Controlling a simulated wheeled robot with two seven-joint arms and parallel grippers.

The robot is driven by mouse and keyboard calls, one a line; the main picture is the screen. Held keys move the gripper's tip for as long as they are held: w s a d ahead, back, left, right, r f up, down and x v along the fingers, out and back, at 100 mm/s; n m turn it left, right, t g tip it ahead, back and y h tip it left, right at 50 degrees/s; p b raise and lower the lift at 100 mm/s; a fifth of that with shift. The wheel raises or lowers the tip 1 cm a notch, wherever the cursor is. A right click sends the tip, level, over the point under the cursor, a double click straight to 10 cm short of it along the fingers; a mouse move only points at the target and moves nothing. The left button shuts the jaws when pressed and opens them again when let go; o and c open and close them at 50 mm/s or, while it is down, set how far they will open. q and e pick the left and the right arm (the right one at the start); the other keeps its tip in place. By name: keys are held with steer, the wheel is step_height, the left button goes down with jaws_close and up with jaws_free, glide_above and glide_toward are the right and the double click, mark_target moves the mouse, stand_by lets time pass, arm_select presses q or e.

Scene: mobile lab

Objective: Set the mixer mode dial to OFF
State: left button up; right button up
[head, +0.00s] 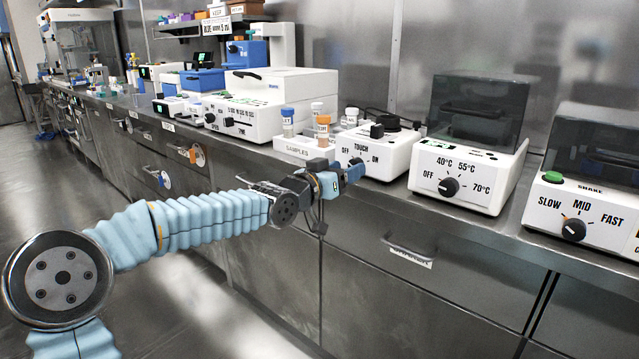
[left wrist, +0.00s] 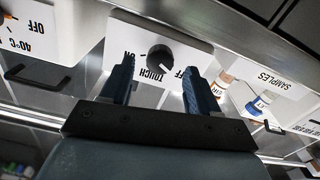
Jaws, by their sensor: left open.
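The mixer (head: 394,157) is the white box on the bench with a dial marked OFF, TOUCH and ON. In the left wrist view, upside down, its black mode dial (left wrist: 160,58) shows on the white front panel (left wrist: 186,50). The dial's white mark is small; I cannot surely tell its setting. My left gripper (head: 354,172) is at the mixer's front and hides the dial in the head view. In the wrist view my left gripper's blue fingers (left wrist: 160,86) are open, one towards each side of the dial, with nothing between them. My right gripper is not in view.
A white samples rack (head: 299,148) with capped vials stands left of the mixer. A heater with a temperature dial (head: 448,187) and a shaker with a speed dial (head: 573,229) stand to the right. Drawers with handles (head: 408,252) lie below the bench edge.

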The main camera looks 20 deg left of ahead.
arm_select(q)
steer(key=p+v, duration=0.5)
steer(key=v, duration=0.5)
steer(key=shift+s+p, duration=0.3)
steer(key=shift+a+f, duration=0.1)
steer(key=shift+a, duration=0.05)
steer(key=s+d+f+n+g, duration=0.2)
steer(key=d+f+n+g, duration=0.15)
steer(key=f, duration=1.15)
steer(key=s+d+f+n+g, duration=0.2)
steer(key=d+f+g, duration=0.15)
steer(key=f, duration=1.25)
steer(key=s+d+f+m+g+y, duration=0.1)
steer(key=s+d+f+g, duration=0.2)
steer(key=s+f, duration=0.7)
steer(key=s+d+f+m+g+y, duration=0.1)
steer(key=s+d+f+g, duration=0.3)
steer(key=s+f, duration=0.6)
steer(key=shift+s+f+g, duration=0.3)
steer(key=shift+s+g, duration=0.8)
steer(key=shift+g, duration=0.1)
